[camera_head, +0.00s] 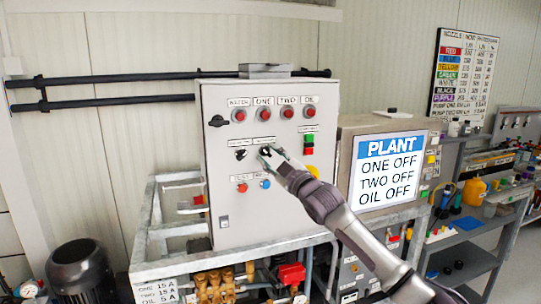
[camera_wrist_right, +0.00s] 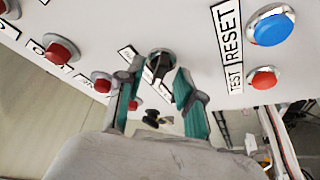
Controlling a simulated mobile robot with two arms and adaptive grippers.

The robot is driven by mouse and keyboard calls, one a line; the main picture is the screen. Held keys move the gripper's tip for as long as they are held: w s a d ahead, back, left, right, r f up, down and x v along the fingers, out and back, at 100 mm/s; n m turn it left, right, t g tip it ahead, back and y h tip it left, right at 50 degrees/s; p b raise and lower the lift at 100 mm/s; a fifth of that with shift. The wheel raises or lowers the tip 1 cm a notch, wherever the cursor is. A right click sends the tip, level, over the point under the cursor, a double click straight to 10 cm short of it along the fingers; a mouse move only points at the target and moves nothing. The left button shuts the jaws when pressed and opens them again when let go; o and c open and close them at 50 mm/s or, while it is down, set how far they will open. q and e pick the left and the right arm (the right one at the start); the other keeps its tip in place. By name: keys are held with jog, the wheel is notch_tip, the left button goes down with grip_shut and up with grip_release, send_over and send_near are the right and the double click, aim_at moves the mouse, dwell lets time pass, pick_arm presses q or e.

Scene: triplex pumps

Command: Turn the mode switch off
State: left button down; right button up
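The grey control panel (camera_head: 265,215) carries two black rotary switches in its middle row. The left switch (camera_head: 240,155) is uncovered. My right gripper (camera_head: 267,153) is at the other one and partly covers it in the head view. In the right wrist view this black knob (camera_wrist_right: 160,63) sits just beyond and between the fingertips of my right gripper (camera_wrist_right: 158,76). The fingers are apart, one on each side; I cannot tell whether they touch the knob. The switch labels are too small to read, so I cannot tell which is the mode switch. My left gripper is out of view.
Red lamps (camera_head: 263,114) line the panel's top. A red button (camera_head: 242,187) and a blue button (camera_head: 265,184) sit below the switches; the blue one is near the right gripper in the wrist view (camera_wrist_right: 270,28). A screen (camera_head: 385,170) reads ONE OFF, TWO OFF, OIL OFF.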

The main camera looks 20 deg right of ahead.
grip_shut()
jog(key=m+b, duration=0.1)
jog(key=m+h+b, duration=0.1)
jog(key=m, duration=0.1)
jog(key=m+t+b, duration=0.1)
jog(key=shift+a+f+m+h, duration=0.15)
jog(key=shift+f+m+h, duration=0.15)
jog(key=shift+r+m+t+h+b, duration=0.15)
jog(key=shift+m+h, duration=0.5)
jog(key=shift+m, duration=0.65)
jog(key=shift+m+t+h+b, duration=0.1)
jog(key=shift+m+t+h, duration=0.15)
jog(key=shift+m+h, duration=0.7)
jog(key=shift+r+m+t+h+b, duration=0.1)
jog(key=shift+m+t+h, duration=0.15)
jog(key=shift+m, duration=1.4)
jog(key=shift+h, duration=0.25)
